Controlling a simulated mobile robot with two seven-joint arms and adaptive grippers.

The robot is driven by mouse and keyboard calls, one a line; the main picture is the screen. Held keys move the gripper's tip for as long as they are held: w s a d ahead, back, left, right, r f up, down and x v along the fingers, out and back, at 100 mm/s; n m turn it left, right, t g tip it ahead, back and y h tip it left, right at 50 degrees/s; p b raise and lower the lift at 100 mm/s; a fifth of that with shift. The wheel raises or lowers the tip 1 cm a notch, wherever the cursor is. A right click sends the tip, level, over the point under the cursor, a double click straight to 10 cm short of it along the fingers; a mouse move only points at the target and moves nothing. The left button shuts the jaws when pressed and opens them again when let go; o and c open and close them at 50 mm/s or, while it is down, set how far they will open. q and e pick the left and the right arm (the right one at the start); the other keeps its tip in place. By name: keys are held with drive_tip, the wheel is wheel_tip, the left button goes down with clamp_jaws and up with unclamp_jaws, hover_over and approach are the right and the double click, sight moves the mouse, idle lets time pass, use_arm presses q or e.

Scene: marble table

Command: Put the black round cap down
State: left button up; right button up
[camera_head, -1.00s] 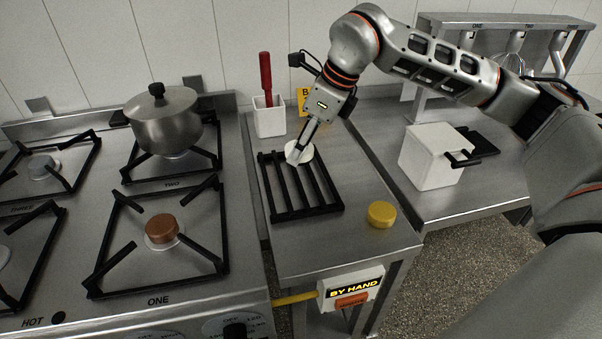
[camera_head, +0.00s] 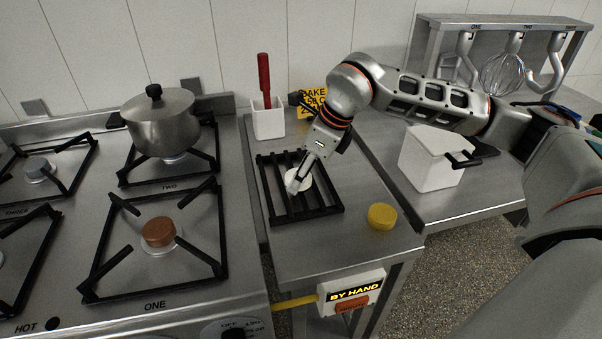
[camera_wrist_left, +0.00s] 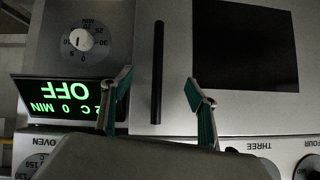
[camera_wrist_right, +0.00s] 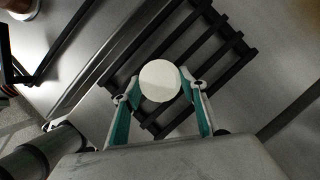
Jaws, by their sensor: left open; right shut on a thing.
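My right gripper (camera_head: 298,182) is shut on a round cap (camera_wrist_right: 160,81) that looks white, not black. The cap's flat face shows between the two fingertips in the right wrist view. In the head view the cap (camera_head: 303,178) is over the black slatted rack (camera_head: 322,212) on the steel counter; I cannot tell whether it touches the slats. I see no loose black round cap. My left gripper (camera_wrist_left: 159,82) is open and empty in front of the oven's panel, with a dial (camera_wrist_left: 82,39) and a green OFF display (camera_wrist_left: 62,103) in view.
A yellow round cap (camera_head: 382,216) lies right of the rack. A copper cap (camera_head: 158,231) sits on burner one. A lidded pot (camera_head: 163,126) stands on burner two.

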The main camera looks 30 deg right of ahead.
drive_tip(key=o, duration=1.2)
drive_tip(key=shift+f, duration=0.15)
drive_tip(key=shift+o, duration=0.2)
drive_tip(key=shift+d+r, duration=0.1)
drive_tip(key=shift+r, duration=0.35)
drive_tip(key=p+v, duration=0.1)
drive_tip(key=v, duration=1)
drive_tip(key=shift+r, duration=0.2)
drive_tip(key=shift+s, duration=0.1)
